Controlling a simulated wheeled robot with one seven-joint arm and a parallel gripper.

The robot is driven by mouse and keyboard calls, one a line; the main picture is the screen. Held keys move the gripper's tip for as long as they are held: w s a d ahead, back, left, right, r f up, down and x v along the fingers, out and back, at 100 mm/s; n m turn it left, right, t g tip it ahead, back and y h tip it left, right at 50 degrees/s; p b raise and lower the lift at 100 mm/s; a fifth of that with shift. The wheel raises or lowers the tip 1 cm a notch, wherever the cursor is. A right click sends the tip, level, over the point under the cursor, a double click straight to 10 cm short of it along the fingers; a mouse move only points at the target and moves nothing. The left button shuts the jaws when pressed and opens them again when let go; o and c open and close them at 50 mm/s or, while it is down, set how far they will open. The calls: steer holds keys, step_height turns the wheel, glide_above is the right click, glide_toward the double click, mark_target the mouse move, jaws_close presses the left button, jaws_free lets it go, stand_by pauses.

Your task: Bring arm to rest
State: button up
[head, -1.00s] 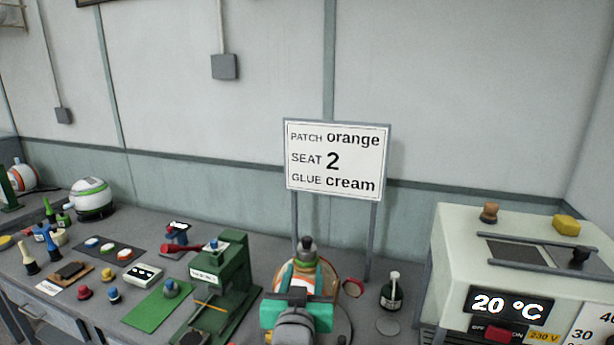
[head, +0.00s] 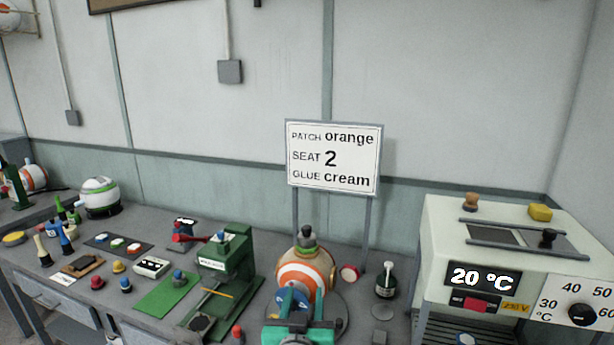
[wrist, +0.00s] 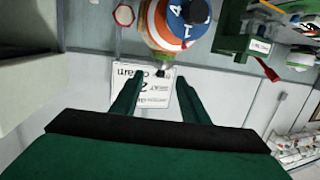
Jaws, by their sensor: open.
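My gripper (head: 298,328) is at the bottom of the head view, in front of and below the striped ball. In the wrist view my gripper (wrist: 160,80) has its two green fingers apart with nothing between them; the sign lies beyond. The orange-and-white ball (head: 318,268) with a blue part sits on a round grey base (head: 337,316). The ball also shows at the top of the wrist view (wrist: 160,40), apart from the fingers. My gripper hides part of the base in the head view.
A sign (head: 335,157) reading orange, 2, cream stands behind the ball. A cream heater box (head: 440,235) reading 20 °C is at right. A green press (head: 232,262) is at left, with several small tools beyond.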

steer(key=s+f+n+y, duration=0.1)
steer(key=s+f, duration=1.7)
steer(key=f, duration=0.5)
steer(key=s+f+g, duration=0.1)
steer(key=s+f, duration=0.1)
steer(key=s, duration=2.4)
steer(key=shift+s+d+f, duration=0.2)
steer(key=shift+s+d, duration=0.1)
steer(key=shift+s, duration=0.1)
